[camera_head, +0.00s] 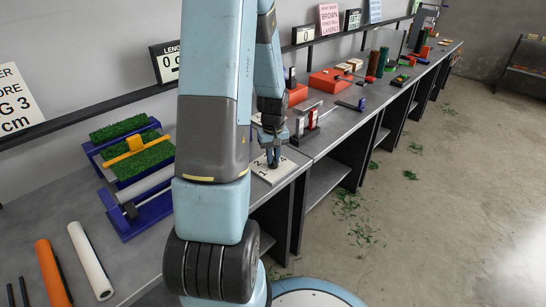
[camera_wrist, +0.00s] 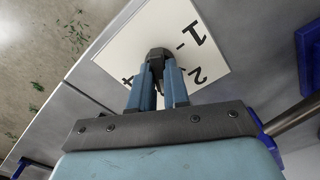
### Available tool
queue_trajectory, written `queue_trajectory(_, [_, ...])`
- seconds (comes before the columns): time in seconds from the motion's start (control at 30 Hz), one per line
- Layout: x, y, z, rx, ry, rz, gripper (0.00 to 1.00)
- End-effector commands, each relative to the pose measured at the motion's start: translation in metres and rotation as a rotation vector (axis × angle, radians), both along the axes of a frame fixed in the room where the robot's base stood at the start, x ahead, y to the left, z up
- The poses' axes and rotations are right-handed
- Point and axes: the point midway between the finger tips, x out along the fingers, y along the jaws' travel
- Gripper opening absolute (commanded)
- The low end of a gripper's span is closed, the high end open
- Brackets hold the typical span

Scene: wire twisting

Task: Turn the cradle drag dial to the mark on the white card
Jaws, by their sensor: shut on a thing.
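The drag dial is a dark knob (camera_wrist: 157,53) on a pale square plate (camera_wrist: 140,42) with printed numbers; 1 and 2 are readable in the wrist view, and another figure is partly covered by my gripper. My gripper (camera_wrist: 158,70) points down over the plate, its two blue-grey fingers shut on the knob from both sides. In the head view my gripper (camera_head: 272,150) stands over the same plate (camera_head: 285,170). The knob's pointer cannot be made out. A white card (camera_head: 18,105) at the far left is cut off by the picture edge; "G 3" and "cm" can be read.
A blue cradle (camera_head: 150,222) with green pads and a white roller stands left of my arm. An orange rod (camera_head: 52,272) and a white rod (camera_head: 90,260) lie in front. Red blocks (camera_head: 325,82) and tools stand further along the bench. The floor (camera_head: 440,210) is open.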

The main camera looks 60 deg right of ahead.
Motion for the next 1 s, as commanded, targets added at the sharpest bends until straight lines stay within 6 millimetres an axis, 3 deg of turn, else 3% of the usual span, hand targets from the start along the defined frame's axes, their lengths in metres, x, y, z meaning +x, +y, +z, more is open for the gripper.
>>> queue_trajectory(0.47, [-0.0003, 0.0000, 0.0001, 0.000, 0.000, -0.015, 0.00])
queue_trajectory(0.5, [-0.0003, 0.0000, 0.0001, 0.000, 0.000, -0.015, 0.18])
queue_trajectory(0.73, [-0.0002, 0.0001, 0.0000, 0.000, 0.000, -0.014, 0.40])
queue_trajectory(1.0, [0.0000, 0.0000, 0.0006, 0.000, 0.000, -0.014, 0.41])
